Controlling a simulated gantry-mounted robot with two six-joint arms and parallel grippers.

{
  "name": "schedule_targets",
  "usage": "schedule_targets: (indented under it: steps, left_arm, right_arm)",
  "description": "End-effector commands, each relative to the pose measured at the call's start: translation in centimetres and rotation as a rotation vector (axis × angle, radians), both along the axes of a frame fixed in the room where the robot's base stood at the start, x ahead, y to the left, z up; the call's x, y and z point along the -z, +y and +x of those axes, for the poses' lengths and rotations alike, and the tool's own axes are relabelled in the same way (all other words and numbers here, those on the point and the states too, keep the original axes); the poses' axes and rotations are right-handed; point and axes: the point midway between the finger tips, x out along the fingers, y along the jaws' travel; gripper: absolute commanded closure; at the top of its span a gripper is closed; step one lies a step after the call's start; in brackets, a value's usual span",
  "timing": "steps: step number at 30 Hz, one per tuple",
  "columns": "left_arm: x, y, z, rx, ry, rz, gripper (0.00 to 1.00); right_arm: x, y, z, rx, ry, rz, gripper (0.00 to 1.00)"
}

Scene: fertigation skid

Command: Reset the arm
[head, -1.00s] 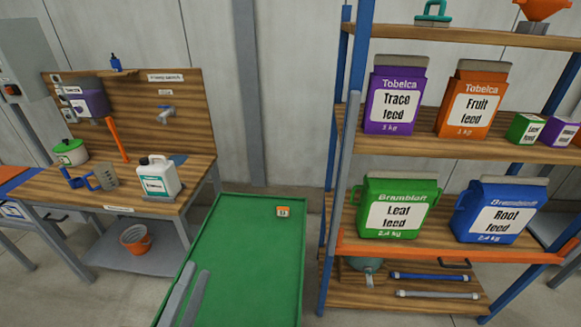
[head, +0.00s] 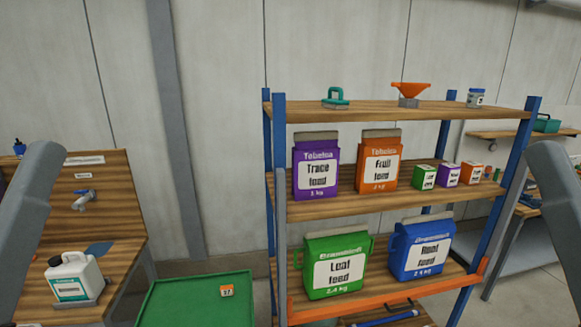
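Parts of my two arms show as thick grey links at the left and right edges of the head view. The left link rises from the lower left corner, in front of the wooden bench (head: 104,255). The right link comes down along the right edge, in front of the area beyond the shelf. Neither gripper shows in this view, so I cannot see their fingers or whether they hold anything.
A white jug (head: 75,282) is on the bench.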

Motion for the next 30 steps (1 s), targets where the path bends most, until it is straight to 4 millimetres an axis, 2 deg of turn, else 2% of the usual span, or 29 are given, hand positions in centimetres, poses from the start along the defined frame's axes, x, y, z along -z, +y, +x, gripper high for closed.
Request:
schedule_targets:
  steps: [1, 9, 13, 17, 25, 28, 30]
  left_arm:
    - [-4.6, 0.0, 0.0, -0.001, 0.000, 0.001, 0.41]
    - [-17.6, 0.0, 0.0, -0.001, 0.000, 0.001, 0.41]
    - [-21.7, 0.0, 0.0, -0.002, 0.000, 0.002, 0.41]
    - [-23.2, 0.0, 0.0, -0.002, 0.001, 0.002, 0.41]
    - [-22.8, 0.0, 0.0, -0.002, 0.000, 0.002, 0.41]
    - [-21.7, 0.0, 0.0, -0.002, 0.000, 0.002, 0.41]
    - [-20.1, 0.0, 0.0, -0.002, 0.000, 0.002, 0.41]
  right_arm:
    - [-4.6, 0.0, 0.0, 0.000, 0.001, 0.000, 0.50]
    - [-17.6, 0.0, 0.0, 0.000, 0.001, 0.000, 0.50]
    - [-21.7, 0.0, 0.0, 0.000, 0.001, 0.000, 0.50]
    - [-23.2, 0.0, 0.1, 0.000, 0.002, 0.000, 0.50]
    - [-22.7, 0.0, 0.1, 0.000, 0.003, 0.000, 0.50]
    - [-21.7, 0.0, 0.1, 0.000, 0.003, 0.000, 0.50]
    - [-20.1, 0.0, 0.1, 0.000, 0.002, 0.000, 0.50]
